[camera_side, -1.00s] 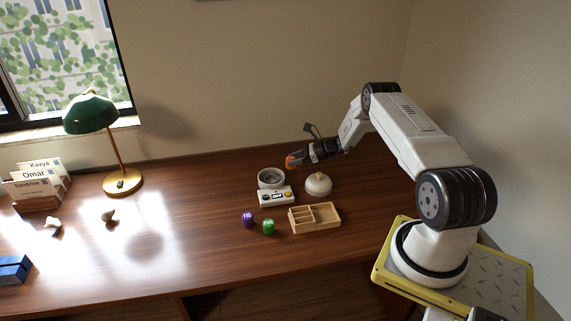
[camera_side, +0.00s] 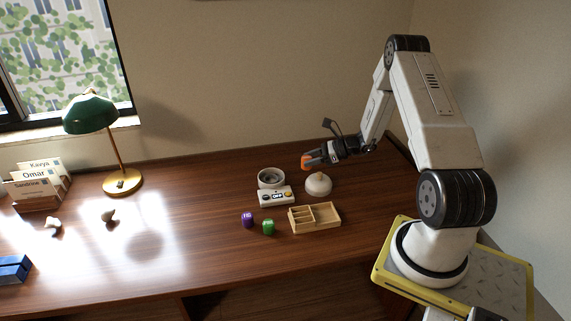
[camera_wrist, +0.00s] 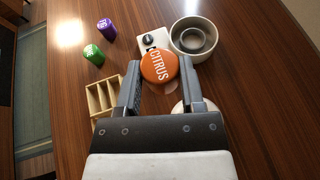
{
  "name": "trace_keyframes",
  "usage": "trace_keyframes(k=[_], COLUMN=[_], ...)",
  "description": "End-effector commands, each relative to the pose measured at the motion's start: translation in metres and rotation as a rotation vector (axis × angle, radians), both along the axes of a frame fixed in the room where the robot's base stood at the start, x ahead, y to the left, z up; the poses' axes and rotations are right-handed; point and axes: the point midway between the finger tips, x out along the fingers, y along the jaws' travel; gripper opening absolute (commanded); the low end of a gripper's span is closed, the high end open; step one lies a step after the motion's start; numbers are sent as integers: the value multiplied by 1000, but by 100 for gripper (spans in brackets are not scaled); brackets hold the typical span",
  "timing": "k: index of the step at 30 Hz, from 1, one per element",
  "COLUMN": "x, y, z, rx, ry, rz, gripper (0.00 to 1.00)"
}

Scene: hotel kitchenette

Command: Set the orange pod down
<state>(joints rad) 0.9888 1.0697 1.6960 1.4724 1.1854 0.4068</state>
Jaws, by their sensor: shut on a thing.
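My gripper (camera_side: 321,157) is shut on the orange pod (camera_side: 308,162) and holds it in the air above the desk, above and beside the cream domed lid. In the wrist view the orange pod (camera_wrist: 159,66), marked "CITRUS", sits between the two fingertips (camera_wrist: 159,80). The purple pod (camera_side: 248,219) and the green pod (camera_side: 268,227) stand on the desk to the left of the wooden tray (camera_side: 327,224). The tray has several compartments and looks empty.
A grey-white round bowl (camera_side: 270,178) stands behind a white box with a dial (camera_side: 277,196). The cream domed lid (camera_side: 318,184) lies to their right. A green lamp (camera_side: 90,114), name cards (camera_side: 40,176) and blue box (camera_side: 13,268) are at left. The desk's front middle is clear.

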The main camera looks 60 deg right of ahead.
Motion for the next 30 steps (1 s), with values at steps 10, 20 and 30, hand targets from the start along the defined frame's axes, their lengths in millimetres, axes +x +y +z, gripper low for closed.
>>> trace_keyframes(k=[10, 20, 30], x=[-13, -13, -11], y=[7, 7, 10], z=[7, 7, 8], rx=[1, 0, -1], ry=[-1, -1, -1], rz=[0, 0, 5], gripper=[0, 0, 0])
